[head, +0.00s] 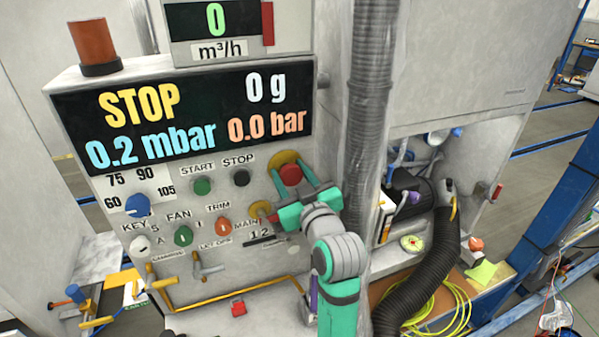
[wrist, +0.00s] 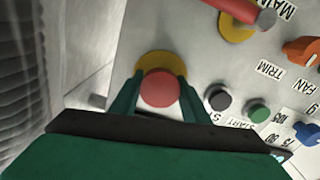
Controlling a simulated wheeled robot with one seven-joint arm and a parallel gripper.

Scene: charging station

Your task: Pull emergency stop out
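The emergency stop is a round red button (head: 290,174) on a yellow disc (head: 283,157), on the right side of the grey control panel. It also shows in the wrist view as a red button (wrist: 159,89) in front of its yellow disc (wrist: 161,62). My gripper (head: 294,182) is at the button, with one green finger on each side of it. In the wrist view the fingertips (wrist: 160,86) flank the button closely. I cannot tell whether they press on it. The fingers hide part of the disc.
A black button (head: 241,178) and a green button (head: 202,186) sit left of the emergency stop. A yellow-backed main switch (head: 260,210) with a red handle is just below, close to my arm. A ribbed vertical hose (head: 368,110) stands close on the right.

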